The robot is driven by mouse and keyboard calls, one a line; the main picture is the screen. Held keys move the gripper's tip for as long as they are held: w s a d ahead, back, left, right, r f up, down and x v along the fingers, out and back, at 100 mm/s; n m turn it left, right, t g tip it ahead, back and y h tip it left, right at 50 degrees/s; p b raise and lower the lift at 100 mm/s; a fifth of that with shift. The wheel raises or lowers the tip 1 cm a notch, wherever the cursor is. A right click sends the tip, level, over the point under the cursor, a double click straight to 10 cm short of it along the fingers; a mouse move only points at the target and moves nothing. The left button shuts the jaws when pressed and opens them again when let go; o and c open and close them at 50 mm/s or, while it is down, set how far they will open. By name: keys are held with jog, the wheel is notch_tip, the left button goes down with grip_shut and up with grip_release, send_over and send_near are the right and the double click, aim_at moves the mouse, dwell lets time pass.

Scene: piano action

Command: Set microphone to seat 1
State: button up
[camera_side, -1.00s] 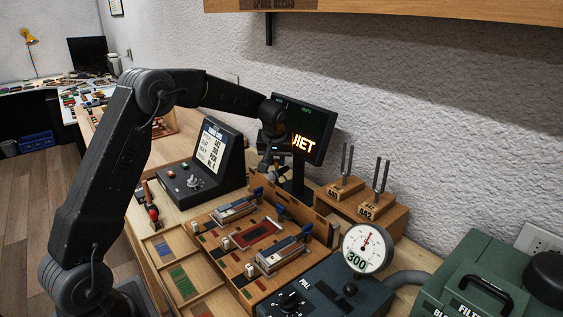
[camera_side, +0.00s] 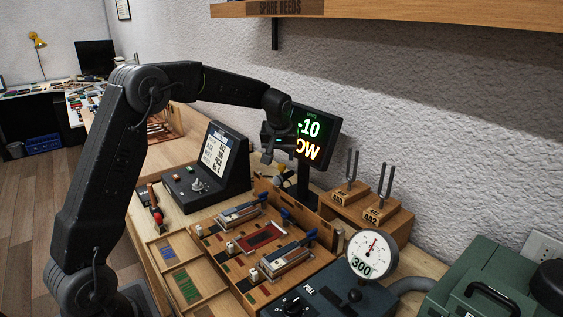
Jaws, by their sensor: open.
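My gripper (camera_side: 279,157) hangs at the end of my arm, above the back edge of the wooden work board (camera_side: 214,257) and in front of the black display. It is open, and I see nothing held in it. I cannot pick out a microphone with certainty; a small pale yellowish item (camera_side: 284,172) shows just below and behind the gripper, too small to identify. The board bears two metal fixtures with blue levers, one at the back left (camera_side: 238,215) and one at the front right (camera_side: 287,257). I cannot read which seat is number 1.
A slanted console (camera_side: 222,160) stands left. Tuning forks on wooden blocks (camera_side: 372,212) stand right. A gauge reading 300 (camera_side: 372,252) and a green case (camera_side: 490,270) are front right.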

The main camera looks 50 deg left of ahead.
jog(key=v, duration=0.9)
jog(key=s+d+r+m+t+h, duration=0.1)
jog(key=s+d+r+m, duration=0.25)
jog(key=s+d, duration=0.8)
jog(key=s+d+f+m+h, duration=0.1)
jog(key=s+d+f+m, duration=0.1)
jog(key=s, duration=0.7)
jog(key=s+d+f+m+t+h, duration=0.1)
jog(key=s+d+f+m, duration=0.2)
jog(key=s, duration=0.6)
jog(key=shift+d+f, duration=0.4)
jog(key=shift+f, duration=0.25)
